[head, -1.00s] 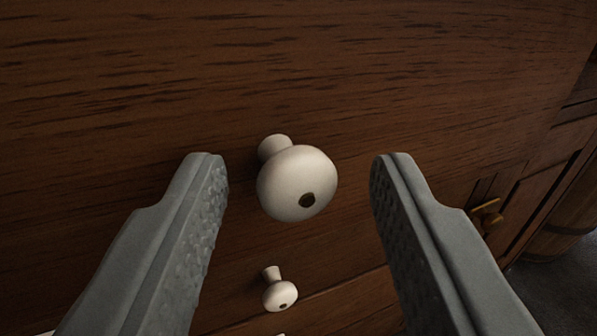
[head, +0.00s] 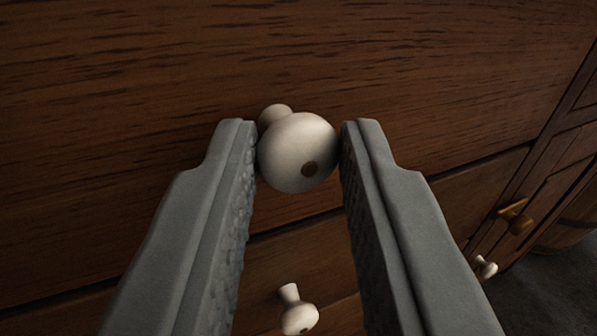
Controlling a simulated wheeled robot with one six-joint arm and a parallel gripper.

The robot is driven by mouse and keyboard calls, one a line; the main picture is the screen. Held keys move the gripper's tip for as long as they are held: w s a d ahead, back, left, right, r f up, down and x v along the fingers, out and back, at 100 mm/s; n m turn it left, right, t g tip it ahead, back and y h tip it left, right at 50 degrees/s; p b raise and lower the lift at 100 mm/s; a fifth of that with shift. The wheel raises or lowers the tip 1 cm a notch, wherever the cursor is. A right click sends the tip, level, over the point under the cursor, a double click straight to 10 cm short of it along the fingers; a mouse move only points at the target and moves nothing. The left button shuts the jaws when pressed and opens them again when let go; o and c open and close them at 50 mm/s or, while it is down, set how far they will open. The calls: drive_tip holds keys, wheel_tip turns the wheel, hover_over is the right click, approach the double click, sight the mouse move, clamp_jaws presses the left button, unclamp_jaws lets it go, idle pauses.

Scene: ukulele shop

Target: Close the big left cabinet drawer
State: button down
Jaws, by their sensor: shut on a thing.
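A dark brown wooden drawer front (head: 150,90) fills most of the head view. A round cream knob (head: 298,155) with a dark spot sticks out from it. My gripper (head: 298,148) is shut on this knob, one grey finger against its left side and one against its right. A horizontal gap runs below the drawer front, partly hidden behind my fingers. How far the drawer stands out cannot be told from this close view.
Below is another wooden drawer front with a smaller-looking cream knob (head: 299,312) and one more cream knob (head: 485,267) to the right. A brass latch (head: 515,216) sits on panelled wood at the right. Dark floor (head: 550,290) shows at lower right.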

drive_tip(key=c, duration=1.3)
unclamp_jaws()
drive_tip(key=shift+w, duration=0.15)
drive_tip(key=shift+o, duration=0.2)
drive_tip(key=s+a, duration=0.1)
drive_tip(key=s, duration=1.6)
drive_tip(key=shift+s+a, duration=0.2)
drive_tip(key=s+r+y, duration=0.1)
drive_tip(key=s+r, duration=0.2)
drive_tip(key=r, duration=0.9)
drive_tip(key=s+d+r, duration=0.1)
drive_tip(key=s+r, duration=0.1)
drive_tip(key=r, duration=1)
drive_tip(key=s+r+y, duration=0.1)
drive_tip(key=s+r, duration=0.2)
drive_tip(key=r, duration=0.9)
drive_tip(key=s+r, duration=0.6)
drive_tip(key=s, duration=0.4)
drive_tip(key=s+d+r, duration=0.1)
drive_tip(key=s+r, duration=0.6)
drive_tip(key=s, duration=0.3)
drive_tip(key=s+d+r+n, duration=0.1)
drive_tip(key=s+r, duration=0.6)
drive_tip(key=s, duration=0.2)
drive_tip(key=shift+s+d+g, duration=0.15)
drive_tip(key=shift+s+g, duration=0.15)
drive_tip(key=shift+s, duration=0.1)
